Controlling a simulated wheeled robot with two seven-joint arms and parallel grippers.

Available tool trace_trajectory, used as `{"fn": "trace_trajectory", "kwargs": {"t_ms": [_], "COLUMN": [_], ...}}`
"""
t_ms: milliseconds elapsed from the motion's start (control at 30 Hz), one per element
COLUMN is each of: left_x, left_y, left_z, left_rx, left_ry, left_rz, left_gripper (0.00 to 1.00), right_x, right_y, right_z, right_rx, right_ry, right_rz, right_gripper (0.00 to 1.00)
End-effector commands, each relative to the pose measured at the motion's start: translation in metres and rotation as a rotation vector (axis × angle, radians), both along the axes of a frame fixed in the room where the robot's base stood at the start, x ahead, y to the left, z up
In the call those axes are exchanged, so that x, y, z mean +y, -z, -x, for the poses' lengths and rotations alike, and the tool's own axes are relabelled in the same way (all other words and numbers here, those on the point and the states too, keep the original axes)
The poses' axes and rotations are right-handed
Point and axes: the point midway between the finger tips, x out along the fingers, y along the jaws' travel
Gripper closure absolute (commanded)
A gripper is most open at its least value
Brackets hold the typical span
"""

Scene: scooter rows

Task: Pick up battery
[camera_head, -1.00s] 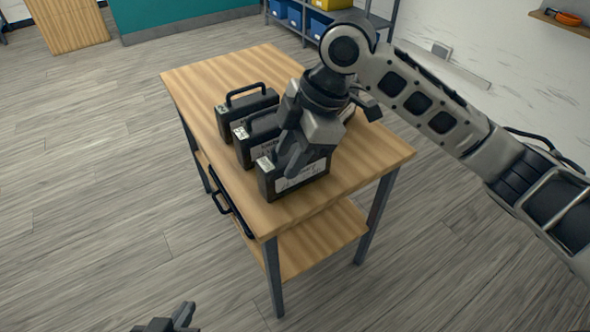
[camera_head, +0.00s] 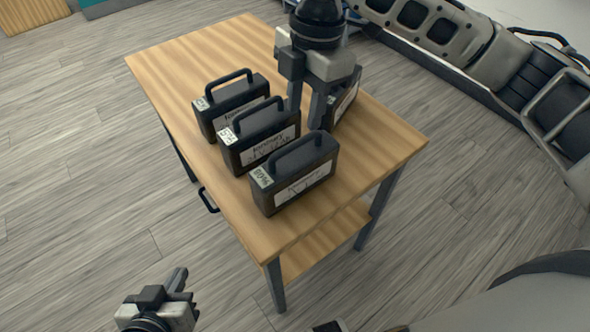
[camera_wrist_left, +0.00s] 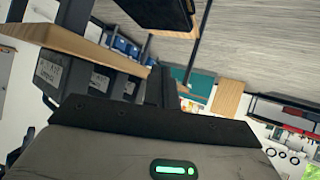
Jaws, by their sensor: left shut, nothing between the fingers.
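Three black batteries with top handles and white labels stand upright in a slanted row: back (camera_head: 240,98), middle (camera_head: 265,138) and front (camera_head: 297,180), the front tag seeming to read 80%. Another battery (camera_head: 345,97) stands to their right, partly hidden behind my right gripper (camera_head: 308,112). That gripper points down between it and the row; whether it touches or holds a handle is hidden. My left gripper (camera_head: 180,280) is shut and empty, low at the left, away from the table. Its fingers show in the left wrist view (camera_wrist_left: 159,88), with dark batteries (camera_wrist_left: 65,72) beyond.
The batteries stand on a wooden table (camera_head: 180,62) with metal legs and a lower shelf (camera_head: 325,240). A black handle (camera_head: 208,200) sticks out at its left side. The table's front corner and the floor (camera_head: 80,190) to the left are clear.

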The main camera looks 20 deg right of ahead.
Motion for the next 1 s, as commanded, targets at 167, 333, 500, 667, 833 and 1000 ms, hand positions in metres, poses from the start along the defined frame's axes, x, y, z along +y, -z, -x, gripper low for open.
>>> {"fn": "trace_trajectory", "kwargs": {"t_ms": [167,333,500,667,833,1000], "left_x": [-0.001,-0.001,-0.001,-0.001,-0.001,-0.001], "left_y": [-0.001,-0.005,-0.004,-0.003,-0.003,-0.004], "left_z": [-0.001,-0.003,-0.004,-0.004,-0.005,-0.006], "left_rx": [-0.009,-0.019,-0.019,-0.021,-0.024,-0.025], "left_ry": [-0.002,-0.003,-0.004,-0.004,-0.005,-0.005], "left_rz": [0.007,0.011,0.012,0.014,0.016,0.016], "left_gripper": [1.0,1.0,1.0,1.0,1.0,1.0], "right_x": [0.003,0.005,0.011,0.014,0.015,0.015], "right_y": [0.028,0.037,0.06,0.08,0.086,0.085], "right_z": [0.001,0.001,0.002,0.002,0.003,0.003], "right_rx": [0.001,-0.001,0.002,0.0,-0.002,-0.002], "right_ry": [0.001,0.0,0.0,0.0,-0.001,-0.001], "right_rz": [0.0,-0.001,0.001,-0.001,-0.001,-0.001], "right_gripper": [0.65,0.65,0.65,0.65,0.65,0.73]}}
